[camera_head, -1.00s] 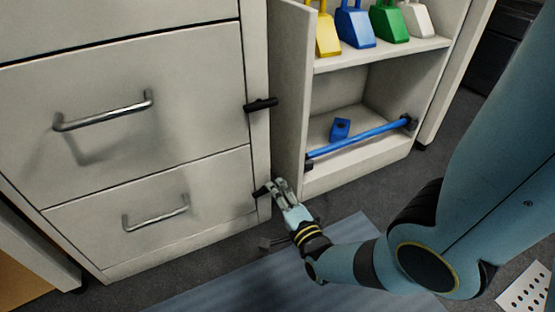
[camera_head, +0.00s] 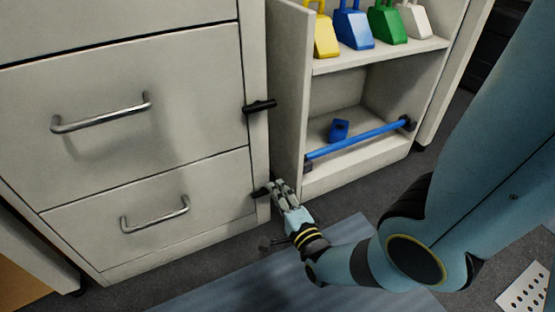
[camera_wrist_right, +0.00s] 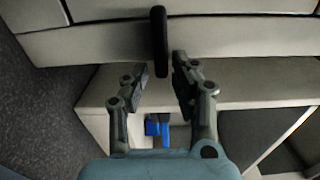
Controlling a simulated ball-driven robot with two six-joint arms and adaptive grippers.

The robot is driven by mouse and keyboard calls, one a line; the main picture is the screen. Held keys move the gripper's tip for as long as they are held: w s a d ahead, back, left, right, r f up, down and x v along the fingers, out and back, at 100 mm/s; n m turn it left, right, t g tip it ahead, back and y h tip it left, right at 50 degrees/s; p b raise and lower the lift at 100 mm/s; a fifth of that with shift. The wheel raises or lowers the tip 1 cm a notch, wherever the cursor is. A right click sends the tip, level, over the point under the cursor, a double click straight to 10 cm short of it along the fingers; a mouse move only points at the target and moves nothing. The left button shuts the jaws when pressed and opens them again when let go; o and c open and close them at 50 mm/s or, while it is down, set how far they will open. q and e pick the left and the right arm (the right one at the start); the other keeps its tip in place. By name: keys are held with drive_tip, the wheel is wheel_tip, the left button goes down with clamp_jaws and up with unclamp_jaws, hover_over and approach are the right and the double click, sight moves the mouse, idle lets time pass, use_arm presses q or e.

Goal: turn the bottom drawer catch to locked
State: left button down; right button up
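The bottom drawer catch (camera_head: 260,192) is a small black lever on the right edge of the cabinet, beside the bottom drawer (camera_head: 130,205). My right gripper (camera_head: 276,189) is just right of it in the head view, partly hiding it. In the right wrist view the black catch (camera_wrist_right: 159,38) stands as a long bar, its lower end between the tips of my right gripper (camera_wrist_right: 159,77). The fingers are apart, with a gap on both sides of the catch. My left gripper is not in view.
An upper black catch (camera_head: 260,106) sits beside the drawer above. An open shelf unit (camera_head: 350,84) stands close on the right, with coloured scoops, a blue bar (camera_head: 358,138) and a small blue block (camera_head: 339,130). A blue-grey mat (camera_head: 300,285) lies on the floor below.

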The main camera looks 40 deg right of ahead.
drive_tip(key=shift+o, duration=0.6)
drive_tip(key=shift+r, duration=0.1)
wheel_tip(320, 180, up, 10)
idle(0.4)
